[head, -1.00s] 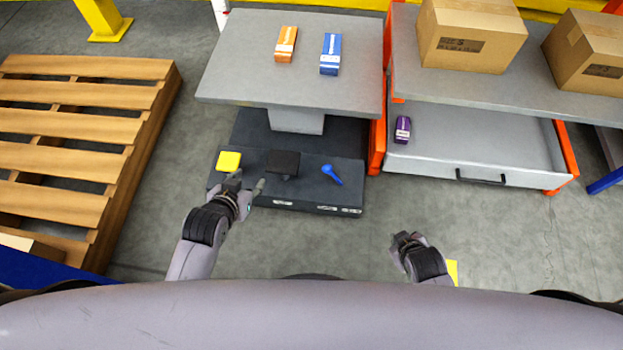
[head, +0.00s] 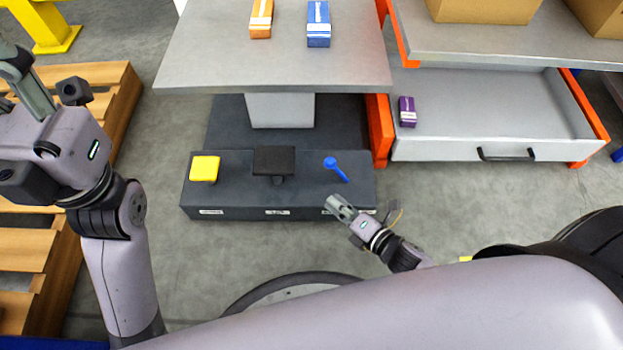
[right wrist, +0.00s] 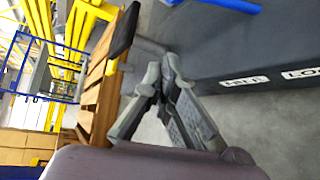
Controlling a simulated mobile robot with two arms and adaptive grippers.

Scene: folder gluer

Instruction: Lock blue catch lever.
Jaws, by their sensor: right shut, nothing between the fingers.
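The blue catch lever (head: 335,168) sits on the right part of the top of a dark base (head: 228,192), its rounded end at the back left and its arm slanting toward the front right. My right gripper (head: 335,204) is shut and empty at the front edge of the base, just in front of the lever and apart from it. In the right wrist view its closed fingers (right wrist: 163,82) show, with part of the blue lever (right wrist: 232,5) at the top edge. My left gripper (head: 45,75) is raised at the far left, fingers apart and empty.
A yellow pad (head: 204,168) and a black pedal (head: 273,160) are on the same base. A grey table (head: 270,65) overhangs behind. An open drawer (head: 470,110) with a purple box (head: 407,112) is at the right. A wooden pallet (head: 110,85) is at the left.

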